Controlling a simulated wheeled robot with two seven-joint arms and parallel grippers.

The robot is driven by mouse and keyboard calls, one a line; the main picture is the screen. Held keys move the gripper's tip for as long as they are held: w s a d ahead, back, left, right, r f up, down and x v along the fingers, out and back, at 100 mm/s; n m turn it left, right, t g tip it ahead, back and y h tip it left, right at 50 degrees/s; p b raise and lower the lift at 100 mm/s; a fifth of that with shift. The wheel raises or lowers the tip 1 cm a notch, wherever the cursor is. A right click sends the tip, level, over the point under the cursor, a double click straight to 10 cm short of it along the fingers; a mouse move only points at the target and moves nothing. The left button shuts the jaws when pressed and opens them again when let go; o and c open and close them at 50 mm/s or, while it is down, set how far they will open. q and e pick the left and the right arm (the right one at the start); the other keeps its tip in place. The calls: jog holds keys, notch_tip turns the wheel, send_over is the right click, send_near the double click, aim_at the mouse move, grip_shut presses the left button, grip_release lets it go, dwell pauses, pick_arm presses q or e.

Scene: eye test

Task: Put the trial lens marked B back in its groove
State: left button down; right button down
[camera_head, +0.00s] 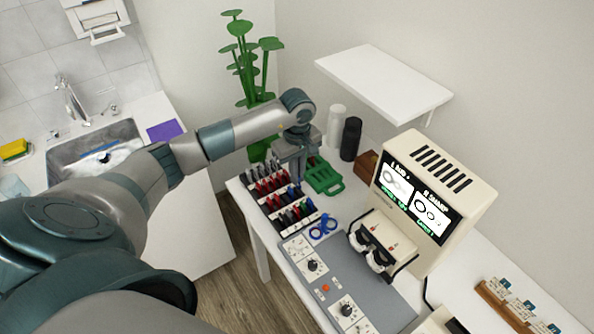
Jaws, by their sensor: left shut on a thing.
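My left gripper (291,174) points down over the lens rack (303,222) at the back left of the white table. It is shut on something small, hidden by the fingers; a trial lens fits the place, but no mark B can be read. The rack holds rows of trial lenses with black, red (272,184) and blue handles standing in grooves. The gripper and arm hide part of the back rows, and I cannot tell whether the held thing touches a groove. My right gripper is not in view.
Blue rings (323,226), a trial frame (372,250) and a cream machine with a screen (432,190) lie further right. A white bottle (336,127), black bottle (350,139) and wall shelf (383,82) are behind.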

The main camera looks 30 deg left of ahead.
pick_arm(q)
jog(key=shift+f, duration=0.6)
jog(key=shift+f+b, duration=1.55)
jog(key=shift+b, duration=0.4)
jog(key=c, duration=1.8)
grip_release()
jog(key=shift+c, duration=0.2)
jog(key=shift+r, duration=0.1)
